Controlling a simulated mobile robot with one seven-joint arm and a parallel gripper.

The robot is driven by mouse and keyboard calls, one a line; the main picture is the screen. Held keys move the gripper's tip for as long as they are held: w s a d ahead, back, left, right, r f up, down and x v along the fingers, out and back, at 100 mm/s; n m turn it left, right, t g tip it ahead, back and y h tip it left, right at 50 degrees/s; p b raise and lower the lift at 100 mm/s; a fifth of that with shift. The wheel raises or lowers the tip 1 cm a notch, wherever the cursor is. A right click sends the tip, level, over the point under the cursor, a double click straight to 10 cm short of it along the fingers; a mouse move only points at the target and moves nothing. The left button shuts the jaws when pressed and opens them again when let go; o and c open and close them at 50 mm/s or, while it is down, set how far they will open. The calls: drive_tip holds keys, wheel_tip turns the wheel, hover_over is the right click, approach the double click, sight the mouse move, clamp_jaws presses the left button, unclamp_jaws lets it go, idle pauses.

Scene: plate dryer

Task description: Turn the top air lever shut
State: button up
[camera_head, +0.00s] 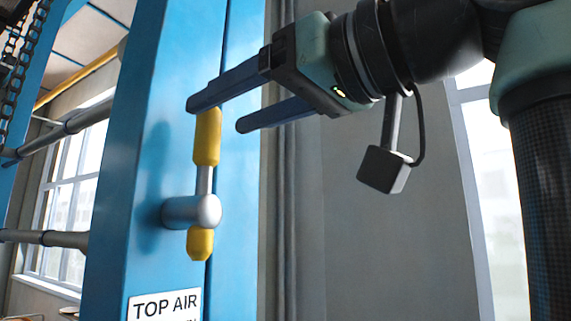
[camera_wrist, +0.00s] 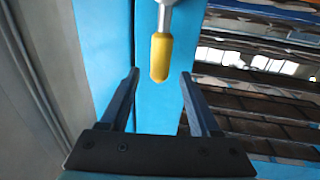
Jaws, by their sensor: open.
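The top air lever (camera_head: 207,137) stands upright on a blue post, with a long yellow grip above a grey metal hub (camera_head: 208,211) and a short yellow end below it. A white sign (camera_head: 164,307) reading "TOP AIR" is under it. My gripper (camera_head: 215,115) is open at the upper end of the yellow grip, one finger overlapping its top in the head view. In the wrist view, the yellow grip (camera_wrist: 161,58) hangs between the lines of my open fingers (camera_wrist: 160,80), its tip near fingertip level. I cannot tell whether a finger touches it.
The blue post (camera_head: 140,190) is the flat surface behind the lever. Grey pipes (camera_head: 60,135) and a chain (camera_head: 22,45) are at the left. In the wrist view, dark racks (camera_wrist: 265,100) fill the right side. Grey wall and windows lie behind my arm.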

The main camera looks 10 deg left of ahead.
sight(217, 118)
drive_tip(key=p+x, duration=0.1)
drive_tip(key=x, duration=0.1)
drive_tip(key=shift+w+a+r, duration=0.15)
drive_tip(key=shift+a+r, duration=0.05)
drive_tip(key=shift+a, duration=0.15)
drive_tip(key=shift+w+a+f, duration=0.2)
drive_tip(key=shift+w+a, duration=0.15)
drive_tip(key=shift+a, duration=0.25)
clamp_jaws()
idle(0.7)
